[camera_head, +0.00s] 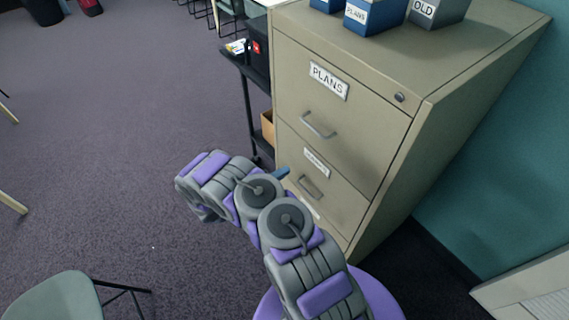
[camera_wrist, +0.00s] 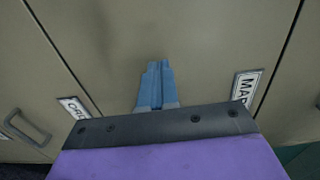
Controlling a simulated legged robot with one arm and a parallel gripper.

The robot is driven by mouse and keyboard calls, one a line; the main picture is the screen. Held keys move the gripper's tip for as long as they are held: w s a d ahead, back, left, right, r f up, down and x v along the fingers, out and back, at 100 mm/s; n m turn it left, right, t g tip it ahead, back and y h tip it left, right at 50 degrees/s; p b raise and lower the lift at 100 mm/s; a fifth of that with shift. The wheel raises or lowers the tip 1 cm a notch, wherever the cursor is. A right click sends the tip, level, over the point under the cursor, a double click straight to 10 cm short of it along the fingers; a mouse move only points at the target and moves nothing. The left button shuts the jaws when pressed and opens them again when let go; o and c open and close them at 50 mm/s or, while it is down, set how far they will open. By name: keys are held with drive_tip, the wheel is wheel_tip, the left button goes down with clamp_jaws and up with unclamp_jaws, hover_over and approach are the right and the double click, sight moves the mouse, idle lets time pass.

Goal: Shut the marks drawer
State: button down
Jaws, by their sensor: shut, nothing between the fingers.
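The tan filing cabinet (camera_head: 480,85) stands right of centre in the head view. The marks drawer front (camera_wrist: 205,50) fills the middle of the wrist view, with its partly cut-off label (camera_wrist: 243,88) to the right of my fingers. It looks about level with the neighbouring front, with only thin seams. Its handle is hidden in the wrist view. My gripper (camera_wrist: 156,86) is shut and empty, its blue fingertips together before this front. Contact cannot be told. In the head view my arm partly covers the lower drawers, and the second label (camera_head: 316,162) is unreadable there.
The plans drawer (camera_head: 345,115) is on top and looks shut. Another drawer with a handle (camera_wrist: 25,130) shows left in the wrist view. Bins (camera_head: 374,14) stand on the cabinet. A dark cart (camera_head: 246,92) is beside it, a chair (camera_head: 58,300) lower left. Carpet at left is open.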

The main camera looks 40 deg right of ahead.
drive_tip(key=a+p, duration=0.1)
drive_tip(key=a, duration=0.9)
drive_tip(key=shift+s+p, duration=0.2)
drive_tip(key=shift+p, duration=0.15)
drive_tip(key=shift+a+r, duration=0.1)
drive_tip(key=s+d+r+m+g+y, duration=0.1)
drive_tip(key=s+d+r+m+g, duration=0.15)
drive_tip(key=r+m, duration=0.4)
drive_tip(key=s+d+r+m+g+y, duration=0.1)
drive_tip(key=d+r+m+g, duration=0.2)
drive_tip(key=r, duration=0.6)
drive_tip(key=s+a+r+m+g+y, duration=0.3)
drive_tip(key=s+r+m+y, duration=0.3)
drive_tip(key=s+r+m, duration=0.5)
drive_tip(key=s+a+r+m+t+y, duration=0.3)
drive_tip(key=s+a+r+m+y, duration=0.1)
drive_tip(key=s+a+m, duration=0.4)
drive_tip(key=s+a+r+m+t+y, duration=0.3)
drive_tip(key=s+a+m+y, duration=0.3)
drive_tip(key=s+a+m, duration=0.2)
drive_tip(key=shift+s+a+r, duration=0.2)
drive_tip(key=shift+s+r, duration=0.15)
drive_tip(key=shift+s, duration=0.75)
